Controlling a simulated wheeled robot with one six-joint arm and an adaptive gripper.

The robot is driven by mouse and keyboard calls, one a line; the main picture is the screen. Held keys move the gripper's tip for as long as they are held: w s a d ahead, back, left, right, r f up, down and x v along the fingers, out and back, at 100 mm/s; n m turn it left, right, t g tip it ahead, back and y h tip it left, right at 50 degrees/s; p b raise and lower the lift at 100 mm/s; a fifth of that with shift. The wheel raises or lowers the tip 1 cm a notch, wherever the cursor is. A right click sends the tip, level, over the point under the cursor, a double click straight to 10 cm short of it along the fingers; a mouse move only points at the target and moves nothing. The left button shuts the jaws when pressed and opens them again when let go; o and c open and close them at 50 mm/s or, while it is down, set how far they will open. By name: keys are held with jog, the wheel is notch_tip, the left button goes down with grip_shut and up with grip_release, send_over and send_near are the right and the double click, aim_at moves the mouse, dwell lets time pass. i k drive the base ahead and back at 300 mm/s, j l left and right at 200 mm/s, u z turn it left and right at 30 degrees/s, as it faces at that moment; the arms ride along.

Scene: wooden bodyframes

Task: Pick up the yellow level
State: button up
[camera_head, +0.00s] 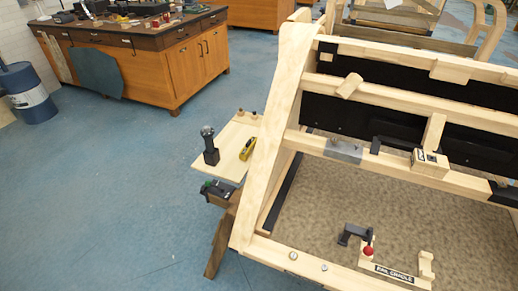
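The yellow level (247,149) is a small yellow piece with dark marks. It lies on a pale wooden board (232,133) on the left side of the large wooden frame. It sits near the board's right edge, close to the frame's slanted left post. Nothing covers it. My gripper is not in view.
A black upright tool (210,148) stands left of the level. Small knobs (247,115) sit at the board's back edge. The slanted wooden post (280,125) rises to the right. A dark clamp-like tool (216,190) is below the board. Blue floor (110,190) is clear at left.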

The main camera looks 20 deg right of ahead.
aim_at(247, 151)
jog(key=i+j+z, duration=0.1)
jog(key=j, duration=0.15)
jog(key=i+j+z, duration=0.1)
jog(key=j, duration=0.2)
jog(key=i+j+z, duration=0.1)
jog(key=j, duration=0.2)
jog(key=i+j+z, duration=0.15)
jog(key=j, duration=0.2)
jog(key=i+j+z, duration=0.15)
jog(key=j, duration=0.25)
jog(key=i+j+z, duration=0.15)
jog(key=j, duration=0.25)
jog(key=i+j+z, duration=0.15)
jog(key=j, duration=0.3)
jog(key=i+j+z, duration=0.1)
jog(key=i+j, duration=0.15)
jog(key=j, duration=0.2)
jog(key=i+j+z, duration=0.15)
jog(key=j, duration=0.3)
jog(key=j+z, duration=0.15)
jog(key=j, duration=0.3)
